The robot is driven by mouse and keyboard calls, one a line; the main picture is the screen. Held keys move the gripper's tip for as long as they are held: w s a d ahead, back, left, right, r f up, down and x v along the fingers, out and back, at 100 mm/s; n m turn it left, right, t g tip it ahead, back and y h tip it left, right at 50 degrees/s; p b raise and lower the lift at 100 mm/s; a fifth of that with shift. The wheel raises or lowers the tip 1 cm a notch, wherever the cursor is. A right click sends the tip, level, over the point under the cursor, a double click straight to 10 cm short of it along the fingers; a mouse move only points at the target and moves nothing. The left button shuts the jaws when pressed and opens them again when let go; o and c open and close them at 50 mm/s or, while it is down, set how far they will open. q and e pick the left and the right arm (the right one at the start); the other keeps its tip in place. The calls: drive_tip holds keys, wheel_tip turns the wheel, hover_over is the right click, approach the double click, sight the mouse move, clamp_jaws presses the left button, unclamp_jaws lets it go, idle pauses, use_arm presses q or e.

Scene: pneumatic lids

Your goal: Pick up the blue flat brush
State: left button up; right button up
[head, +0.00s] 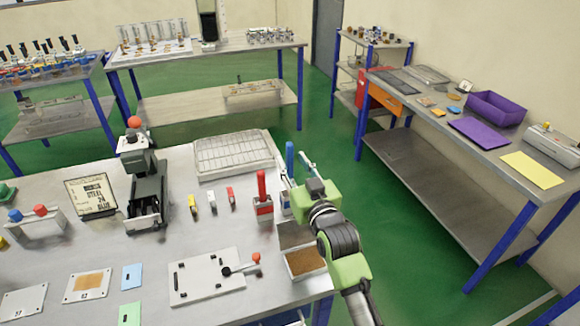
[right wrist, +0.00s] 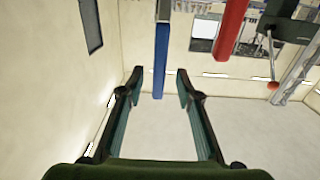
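The blue flat brush (head: 289,156) stands upright at the right edge of the near table. Its lower part is partly hidden by my gripper and arm in the head view. In the right wrist view the blue handle (right wrist: 161,60) lies between the two fingertips, with a gap on each side. My right gripper (head: 296,168) is open around or just in front of the handle; I cannot tell the depth. It shows open and empty in the right wrist view (right wrist: 160,74). My left gripper is not in view.
A red-handled tool (head: 261,186) stands in a block just left of the brush. A wire rack (head: 233,150) lies behind, two bins (head: 305,262) lie below my arm, and a clamp plate (head: 207,277) lies in front. Green floor is free to the right.

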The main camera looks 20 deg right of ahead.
sight(291, 159)
drive_tip(key=shift+w, duration=1.25)
drive_tip(key=shift+w+p, duration=0.3)
drive_tip(key=shift+w, duration=0.05)
clamp_jaws()
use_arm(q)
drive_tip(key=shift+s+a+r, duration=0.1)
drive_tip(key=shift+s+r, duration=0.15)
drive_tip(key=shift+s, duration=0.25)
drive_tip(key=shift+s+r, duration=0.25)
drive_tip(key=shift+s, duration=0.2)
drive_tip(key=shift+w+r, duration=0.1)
use_arm(e)
drive_tip(key=shift+r, duration=0.1)
